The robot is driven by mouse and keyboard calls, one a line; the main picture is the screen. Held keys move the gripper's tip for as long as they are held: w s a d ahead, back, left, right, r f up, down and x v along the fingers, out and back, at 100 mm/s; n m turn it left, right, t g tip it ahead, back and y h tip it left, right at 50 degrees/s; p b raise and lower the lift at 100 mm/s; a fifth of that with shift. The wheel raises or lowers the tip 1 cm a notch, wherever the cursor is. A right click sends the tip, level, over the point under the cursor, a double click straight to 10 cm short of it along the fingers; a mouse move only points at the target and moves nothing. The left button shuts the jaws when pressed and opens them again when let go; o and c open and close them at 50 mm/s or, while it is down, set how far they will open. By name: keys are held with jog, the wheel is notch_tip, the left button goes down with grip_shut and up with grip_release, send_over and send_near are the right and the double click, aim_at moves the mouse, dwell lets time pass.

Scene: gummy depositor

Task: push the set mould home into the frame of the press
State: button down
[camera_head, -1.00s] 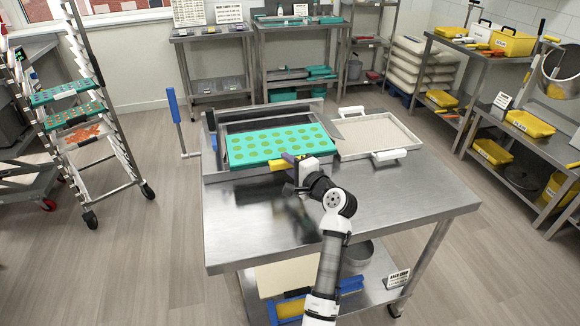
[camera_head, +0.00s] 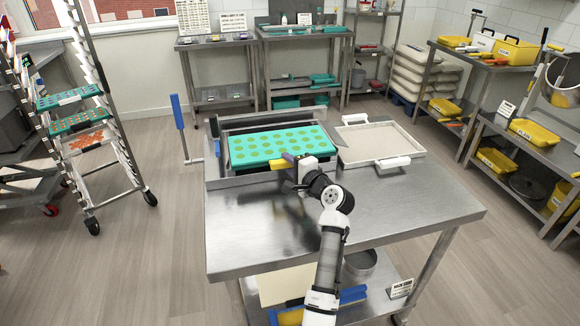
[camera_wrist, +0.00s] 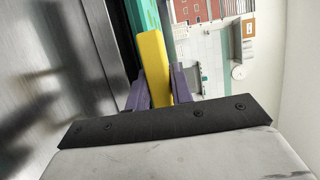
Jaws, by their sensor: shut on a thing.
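The set mould (camera_head: 275,146) is a teal tray filled with rows of olive-green rounds. It lies flat within the metal frame of the press (camera_head: 222,178) on the steel table. A strip of the teal mould shows beyond the bar in the wrist view. The fingers' contact with the mould is hidden.
A pale, white-rimmed tray with handles (camera_head: 378,142) stands right of the press. A blue-handled lever (camera_head: 177,115) rises at the press's left. The near part of the steel table (camera_head: 400,205) is clear. A wheeled rack (camera_head: 85,130) stands left, shelves right.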

jog(key=shift+w+a+f+b, duration=0.1)
jog(key=shift+w+a+b, duration=0.1)
jog(key=shift+w, duration=0.4)
jog(key=shift+w+a+f+b, duration=0.1)
jog(key=shift+w+a+b, duration=0.15)
jog(key=shift+w, duration=0.4)
jog(key=shift+w+a+b, duration=0.15)
jog(key=shift+w+a, duration=0.05)
jog(key=shift+w, duration=0.4)
jog(key=c, duration=1.1)
grip_release()
jog(key=shift+c, duration=0.2)
jog(key=shift+r, duration=0.1)
jog(key=b+v, duration=0.4)
jog(key=v, duration=1)
jog(key=shift+w, duration=0.1)
